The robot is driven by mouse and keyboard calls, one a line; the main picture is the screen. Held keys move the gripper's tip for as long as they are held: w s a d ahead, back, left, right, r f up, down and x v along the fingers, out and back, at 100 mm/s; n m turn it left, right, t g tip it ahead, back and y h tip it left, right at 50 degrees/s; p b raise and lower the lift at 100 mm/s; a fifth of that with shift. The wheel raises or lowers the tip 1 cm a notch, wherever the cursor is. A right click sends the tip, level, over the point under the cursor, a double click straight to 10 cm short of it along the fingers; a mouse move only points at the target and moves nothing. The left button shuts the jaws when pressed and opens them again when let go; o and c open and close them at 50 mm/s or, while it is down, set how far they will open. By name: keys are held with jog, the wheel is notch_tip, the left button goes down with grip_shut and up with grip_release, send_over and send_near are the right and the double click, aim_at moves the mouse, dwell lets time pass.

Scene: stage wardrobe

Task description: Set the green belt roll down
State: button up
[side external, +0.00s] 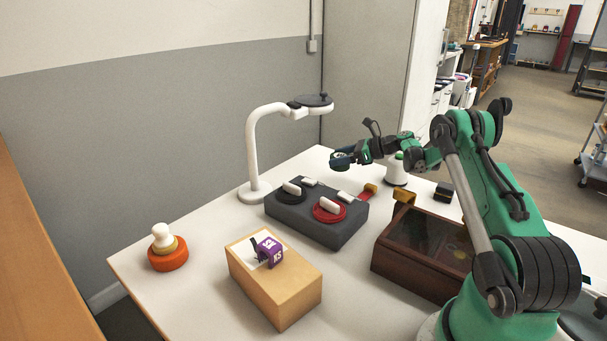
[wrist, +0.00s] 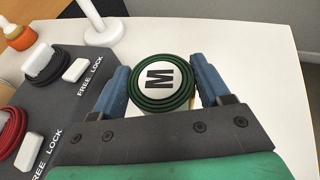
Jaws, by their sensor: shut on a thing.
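The green belt roll (wrist: 160,94) is a dark green coil around a white centre marked "M". In the wrist view it sits between the two blue fingers of my gripper (wrist: 163,90), which are shut on its sides. In the side view my gripper (side external: 345,158) is above the table's far part, behind the dark grey block (side external: 318,227); the roll is small and partly hidden there. I cannot tell how high the roll is above the white table (side external: 190,295).
The grey block carries black (side external: 291,191) and red (side external: 328,212) rolls and white levers marked "FREE LOCK". A white lamp stand (side external: 254,150) rises left of my gripper. A glass-lidded brown case (side external: 400,268), wooden box (side external: 290,290) and orange-based object (side external: 168,260) stand nearer.

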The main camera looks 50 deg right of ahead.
aim_at(339, 183)
jog(key=shift+f, duration=2.2)
jog(key=shift+f, duration=0.2)
jog(key=o, duration=1.3)
jog(key=shift+v, duration=1.3)
notch_tip(339, 183, up, 7)
jog(key=a+r+n+g+h, duration=0.1)
jog(key=a+r+n+g, duration=0.25)
jog(key=a+n, duration=0.55)
jog(key=a+r+n+g, duration=0.2)
jog(key=a+r+n, duration=0.3)
jog(key=a, duration=0.7)
jog(key=s+a+f+n+h, duration=0.1)
jog(key=s+a+n, duration=0.2)
jog(key=n, duration=0.3)
jog(key=s+a+f+n+h, duration=0.1)
jog(key=s+a+n, duration=0.3)
jog(key=s+n, duration=0.1)
jog(key=s+a+f+n+h, duration=0.1)
jog(key=s+a+n, duration=0.2)
jog(key=n, duration=0.4)
jog(key=shift+s+a+f+h, duration=0.2)
jog(key=shift+s+a+h, duration=0.1)
jog(key=shift+s+a, duration=0.15)
